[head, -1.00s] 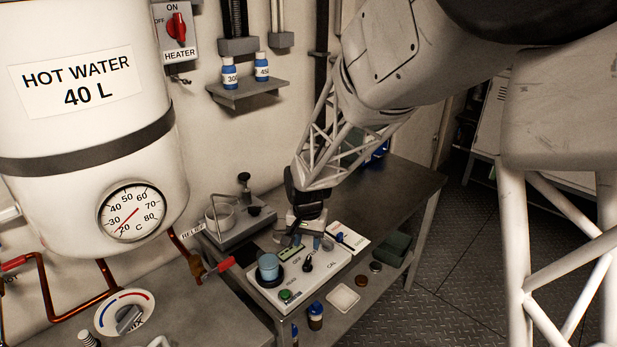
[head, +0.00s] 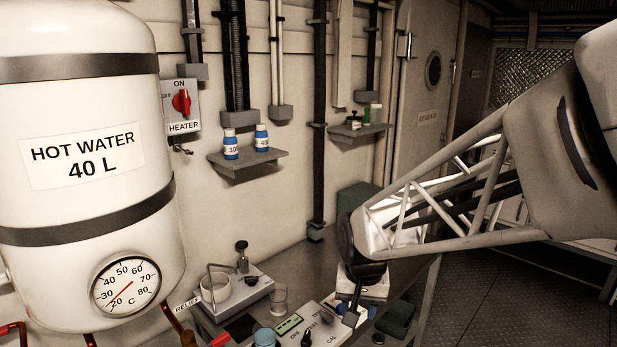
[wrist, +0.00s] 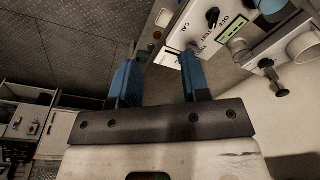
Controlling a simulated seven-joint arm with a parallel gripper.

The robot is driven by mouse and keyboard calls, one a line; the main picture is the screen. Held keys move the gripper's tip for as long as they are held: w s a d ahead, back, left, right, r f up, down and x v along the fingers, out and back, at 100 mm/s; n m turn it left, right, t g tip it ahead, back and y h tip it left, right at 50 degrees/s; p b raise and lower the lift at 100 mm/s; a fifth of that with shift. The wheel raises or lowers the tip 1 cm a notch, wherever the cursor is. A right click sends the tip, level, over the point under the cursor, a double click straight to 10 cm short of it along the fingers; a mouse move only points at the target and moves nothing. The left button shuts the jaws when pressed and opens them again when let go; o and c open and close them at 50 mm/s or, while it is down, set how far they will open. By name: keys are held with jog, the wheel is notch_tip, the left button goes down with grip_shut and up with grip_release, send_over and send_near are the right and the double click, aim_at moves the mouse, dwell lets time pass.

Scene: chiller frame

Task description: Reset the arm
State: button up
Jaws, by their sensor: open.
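My arm reaches in from the right in the head view, its lattice link ending over the grey bench. My gripper (head: 352,316) points down beside the right part of the white instrument box (head: 318,336), which is marked OFF, TEST and CAL. In the wrist view my gripper (wrist: 156,72) shows two blue fingers spread apart, with nothing held between them. The instrument box (wrist: 208,22) with its black knob and green display lies beyond the right finger. I cannot tell exactly how high the fingertips are above the bench.
A hot water tank (head: 75,215) stands at the left, with a red heater switch (head: 181,102) beside it. Two blue-white bottles stand on a wall shelf (head: 248,164). A stand with a beaker (head: 216,290) and a clear glass (head: 279,298) are near the instrument box. Floor (head: 500,295) is open at right.

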jog(key=s+d+r, duration=0.3)
jog(key=s+d, duration=0.1)
jog(key=s, duration=0.5)
jog(key=s+d+r+n+t, duration=0.1)
jog(key=s+d+r, duration=0.2)
jog(key=s, duration=0.6)
jog(key=shift+s+d+r+n, duration=0.2)
jog(key=shift+s+d+n, duration=0.1)
jog(key=shift+d, duration=0.45)
jog(key=shift+c, duration=0.3)
dwell(0.5)
